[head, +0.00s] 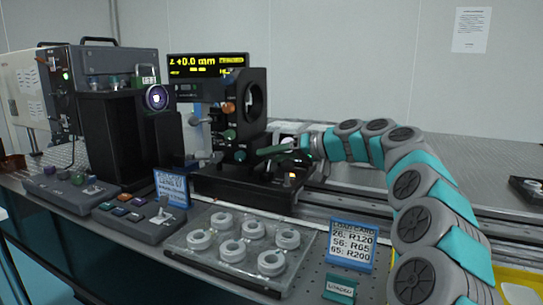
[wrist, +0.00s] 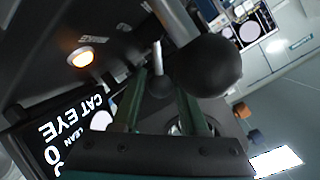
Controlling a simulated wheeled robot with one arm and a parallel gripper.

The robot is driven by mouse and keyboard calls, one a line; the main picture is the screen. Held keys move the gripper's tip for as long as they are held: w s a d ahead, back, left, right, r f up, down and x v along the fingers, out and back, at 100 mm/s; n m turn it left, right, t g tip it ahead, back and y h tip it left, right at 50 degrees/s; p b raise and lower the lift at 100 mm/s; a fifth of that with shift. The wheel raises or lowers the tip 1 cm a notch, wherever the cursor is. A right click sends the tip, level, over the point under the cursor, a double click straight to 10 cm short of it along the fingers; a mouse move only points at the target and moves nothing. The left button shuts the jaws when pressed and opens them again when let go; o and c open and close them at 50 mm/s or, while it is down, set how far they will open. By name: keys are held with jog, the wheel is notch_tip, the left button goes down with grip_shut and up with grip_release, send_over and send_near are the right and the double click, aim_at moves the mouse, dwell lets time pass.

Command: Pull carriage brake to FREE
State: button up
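The carriage (head: 240,187) is a black base on the rail, carrying a black upright mount with a round opening. My gripper (head: 280,152) is at the right side of this mount, low over the carriage. In the wrist view its two green fingers (wrist: 162,84) are apart. A small dark ball knob (wrist: 160,86) on a thin pale rod appears between the fingertips; I cannot tell whether they touch it. A larger black ball knob (wrist: 209,65) on a grey rod is nearer the camera, beside the right finger. I cannot tell which knob is the brake, and no FREE marking is readable.
An amber lamp (wrist: 81,57) glows on the carriage. A lit display (head: 207,66) reads +0.0 mm. A tray (head: 180,251) of several white rings and a load card (head: 351,245) stand in front. The perforated table (head: 460,155) behind my arm is largely clear.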

grip_shut()
jog(key=shift+f+b, duration=0.15)
jog(key=shift+b, duration=0.35)
jog(key=shift+s+n+b, duration=0.2)
jog(key=shift+n+b, duration=0.1)
jog(key=shift+b, duration=0.65)
jog(key=shift+s+r+n+t+b, duration=0.1)
jog(key=shift+r+n+t+b, duration=0.1)
jog(key=shift+n+t+b, duration=0.15)
jog(key=shift+r, duration=0.1)
jog(key=shift+o, duration=0.6)
grip_release()
jog(key=shift+b+v, duration=0.3)
jog(key=shift+v, duration=3.6)
